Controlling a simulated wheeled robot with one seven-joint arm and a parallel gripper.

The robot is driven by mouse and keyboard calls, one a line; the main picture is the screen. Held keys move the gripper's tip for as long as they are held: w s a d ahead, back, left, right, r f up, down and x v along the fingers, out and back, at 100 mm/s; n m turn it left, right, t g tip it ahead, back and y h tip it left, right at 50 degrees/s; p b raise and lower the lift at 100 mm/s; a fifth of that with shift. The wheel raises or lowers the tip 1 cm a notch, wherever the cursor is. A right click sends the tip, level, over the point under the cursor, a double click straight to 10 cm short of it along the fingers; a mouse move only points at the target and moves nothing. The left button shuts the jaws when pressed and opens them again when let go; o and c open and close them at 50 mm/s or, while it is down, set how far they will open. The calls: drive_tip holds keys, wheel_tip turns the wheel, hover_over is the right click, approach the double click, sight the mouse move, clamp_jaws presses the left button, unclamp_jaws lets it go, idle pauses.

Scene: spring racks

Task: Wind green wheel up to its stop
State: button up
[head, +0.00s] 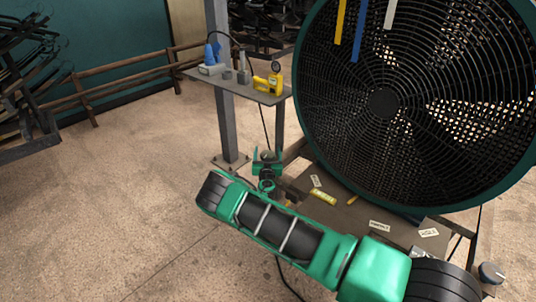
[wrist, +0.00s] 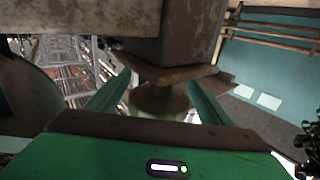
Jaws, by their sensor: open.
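My gripper (head: 267,162) is small in the head view, beyond my arm and near the left edge of a low bench. In the wrist view its two teal fingers (wrist: 158,103) stand apart, one on each side of a dull olive-green round thing (wrist: 160,98). This may be the green wheel, but it is dim and blurred, and its turn cannot be read. It sits under a worn square plate and post (wrist: 175,45). I cannot tell whether the fingers touch it. No green wheel can be made out in the head view, where my arm covers part of the bench.
A large fan (head: 385,103) stands on the bench (head: 350,212), which carries paper labels and a yellow tag (head: 323,197). A grey post (head: 222,90) and a small shelf (head: 262,97) with tools stand close behind my gripper. Open floor (head: 130,200) lies to the left.

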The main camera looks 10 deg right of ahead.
drive_tip(key=c, duration=1.1)
drive_tip(key=shift+o, duration=0.2)
drive_tip(key=shift+y, duration=0.5)
drive_tip(key=shift+a+n+y, duration=0.2)
drive_tip(key=shift+n+y, duration=0.4)
drive_tip(key=shift+n, duration=0.1)
drive_tip(key=shift+a, duration=0.1)
drive_tip(key=o, duration=1.1)
drive_tip(key=shift+c, duration=0.2)
